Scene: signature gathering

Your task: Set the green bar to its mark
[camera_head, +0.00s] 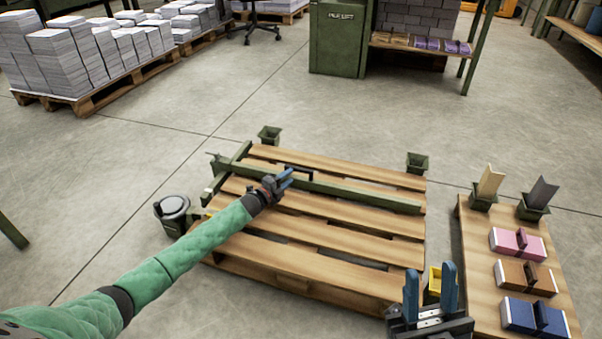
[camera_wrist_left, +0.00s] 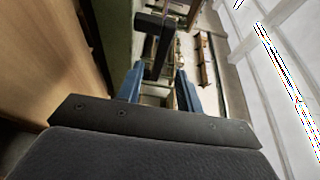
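The green bar (camera_head: 350,190) lies across the slats of the wooden pallet (camera_head: 310,232), running from the green frame at its left to the pallet's right side. A black handle (camera_head: 298,168) stands on the bar; it also shows in the left wrist view (camera_wrist_left: 160,40). My left gripper (camera_head: 289,177) is at the handle. Its blue fingers (camera_wrist_left: 160,75) are apart, with part of the handle seen between or just beyond their tips; I cannot tell contact. My right gripper (camera_head: 431,280) is open and empty at the pallet's front right corner. I cannot make out the mark.
A green side frame (camera_head: 226,170) and a round grey-lidded device (camera_head: 173,207) stand at the pallet's left. Green corner cups (camera_head: 417,162) stand behind it. A wooden board (camera_head: 477,265) at right holds pink, brown and blue blocks. Open floor surrounds these.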

